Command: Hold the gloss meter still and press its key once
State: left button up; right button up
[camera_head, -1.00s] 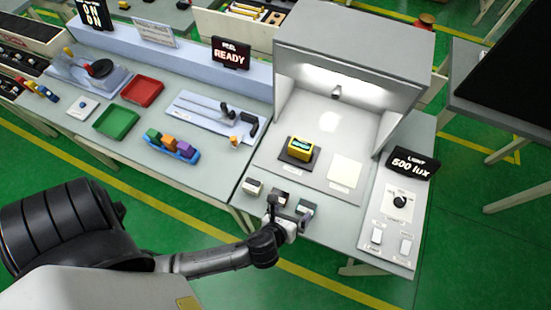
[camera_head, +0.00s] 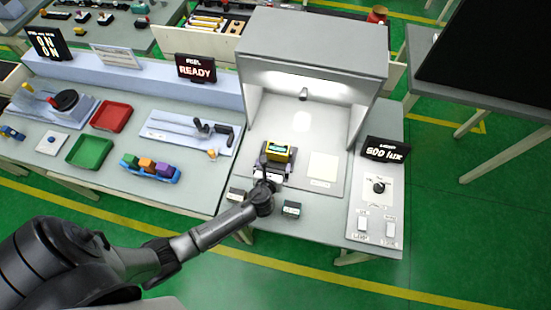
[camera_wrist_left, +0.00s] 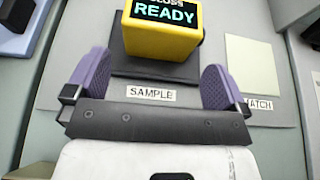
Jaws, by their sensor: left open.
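The gloss meter (camera_head: 278,152) is a yellow box with a dark screen reading READY. It stands on a dark square pad inside the lit booth, and shows at the top of the left wrist view (camera_wrist_left: 163,30). My left gripper (camera_head: 273,163) is just in front of it. In the left wrist view its two purple fingers (camera_wrist_left: 158,80) are wide apart, with the SAMPLE label between them. The meter lies beyond the fingers, between their lines, and does not appear touched. The key cannot be made out. My right gripper is not in view.
A pale card (camera_head: 323,167) lies right of the meter. The booth hood (camera_head: 312,42) overhangs it from behind. Small dark-topped blocks stand near the front edge, one at the right (camera_head: 291,208). A light-control panel (camera_head: 375,205) is further right.

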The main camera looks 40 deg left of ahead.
aim_at(276, 157)
pick_arm(q)
jog(key=shift+x, duration=2.2)
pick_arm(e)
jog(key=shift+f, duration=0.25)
pick_arm(q)
jog(key=shift+c, duration=0.2)
jog(key=c, duration=0.7)
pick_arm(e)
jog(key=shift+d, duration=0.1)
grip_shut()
